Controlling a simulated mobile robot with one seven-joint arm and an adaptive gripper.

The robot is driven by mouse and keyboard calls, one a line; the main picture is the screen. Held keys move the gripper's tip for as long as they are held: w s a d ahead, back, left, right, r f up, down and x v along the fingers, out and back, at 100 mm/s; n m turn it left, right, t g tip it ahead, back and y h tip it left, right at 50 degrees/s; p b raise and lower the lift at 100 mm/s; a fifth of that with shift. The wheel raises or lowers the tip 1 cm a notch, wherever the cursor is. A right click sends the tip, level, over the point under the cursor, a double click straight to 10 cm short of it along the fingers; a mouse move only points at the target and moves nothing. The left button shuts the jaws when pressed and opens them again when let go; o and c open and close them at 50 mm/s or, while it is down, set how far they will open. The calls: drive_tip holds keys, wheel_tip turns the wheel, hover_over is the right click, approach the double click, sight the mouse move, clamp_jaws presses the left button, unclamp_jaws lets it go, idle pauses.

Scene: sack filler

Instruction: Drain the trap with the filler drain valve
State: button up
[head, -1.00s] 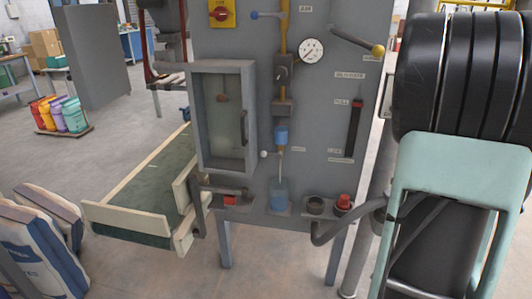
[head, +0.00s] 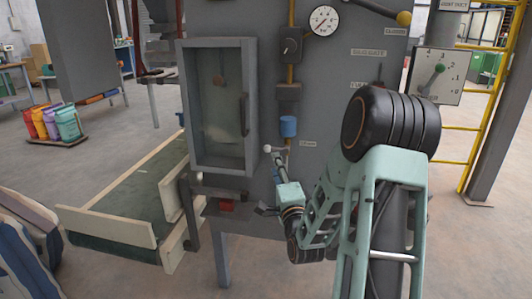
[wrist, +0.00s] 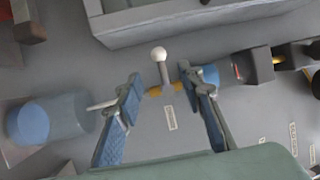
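The filler drain valve shows as a small lever with a white ball knob (head: 268,148), just below the blue trap (head: 288,127) on the grey panel. In the wrist view the white knob (wrist: 159,54) stands beyond the fingertips, with its stem between the two fingers. The blue trap (wrist: 210,76) is partly hidden by the right finger there. My gripper (wrist: 160,88) is open, with blue-padded fingers either side of the stem; contact cannot be told. A blue container (wrist: 45,120) lies left in the wrist view; in the head view my arm mostly hides it.
A glass-fronted box (head: 218,105) with a handle projects left of the valve, close to my gripper. A red button (head: 227,206) sits below it. A conveyor (head: 130,205) runs at the left. A pressure gauge (head: 324,20) is above.

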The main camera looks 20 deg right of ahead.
sight(271, 149)
drive_tip(key=b+x, duration=0.1)
drive_tip(key=x, duration=0.8)
drive_tip(key=shift+w, duration=0.15)
clamp_jaws()
